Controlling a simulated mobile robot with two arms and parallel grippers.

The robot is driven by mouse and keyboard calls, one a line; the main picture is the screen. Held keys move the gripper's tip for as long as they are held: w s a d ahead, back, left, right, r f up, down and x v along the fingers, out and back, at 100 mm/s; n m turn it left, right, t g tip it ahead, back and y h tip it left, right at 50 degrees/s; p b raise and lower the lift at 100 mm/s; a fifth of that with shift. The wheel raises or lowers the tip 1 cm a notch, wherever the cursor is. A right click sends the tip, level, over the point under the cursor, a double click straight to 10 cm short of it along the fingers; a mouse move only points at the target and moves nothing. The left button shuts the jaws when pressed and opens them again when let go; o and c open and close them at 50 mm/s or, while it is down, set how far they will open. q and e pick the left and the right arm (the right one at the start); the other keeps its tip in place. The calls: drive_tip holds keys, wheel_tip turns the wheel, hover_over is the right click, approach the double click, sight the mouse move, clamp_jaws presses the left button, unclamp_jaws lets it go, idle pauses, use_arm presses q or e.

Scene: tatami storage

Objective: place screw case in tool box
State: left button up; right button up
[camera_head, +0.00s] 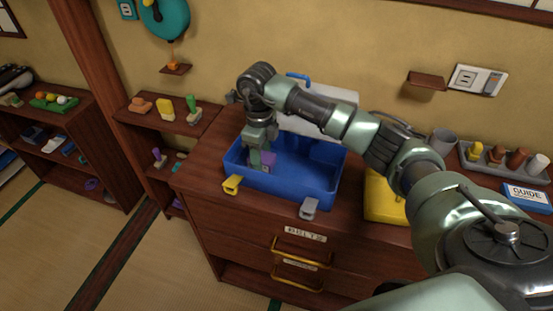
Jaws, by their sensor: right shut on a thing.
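The blue tool box (318,176) stands open on the wooden cabinet, with a yellow latch and a grey latch on its front side. Its lid seems to be the pale panel behind it, partly hidden by my right arm. My right gripper (262,158) points down inside the left part of the tool box. I cannot tell whether the case touches the floor of the box. My left gripper is not in view.
A yellow case (382,198) stands right of the tool box, partly behind my right arm. A grey tray (505,165) with several small items, a grey cup (442,141) and a guide box (526,197) are at the right. Shelves with small objects stand at the left.

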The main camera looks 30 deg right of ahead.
sight(276, 155)
drive_tip(key=shift+d+f, duration=0.1)
drive_tip(key=shift+f, duration=0.5)
drive_tip(key=d+p, duration=0.1)
drive_tip(key=s+d+p, duration=0.1)
drive_tip(key=s+d, duration=0.1)
drive_tip(key=shift+d+f+p, duration=0.25)
drive_tip(key=shift+f+p, duration=0.1)
drive_tip(key=shift+p, duration=0.05)
drive_tip(key=shift+f, duration=0.2)
drive_tip(key=shift+w+a+f, duration=0.1)
drive_tip(key=shift+w, duration=0.05)
drive_tip(key=shift+f+b, duration=0.2)
drive_tip(key=shift+b, duration=0.1)
drive_tip(key=o, duration=1.5)
drive_tip(key=shift+r, duration=0.1)
drive_tip(key=shift+c, duration=0.2)
drive_tip(key=shift+r, duration=0.1)
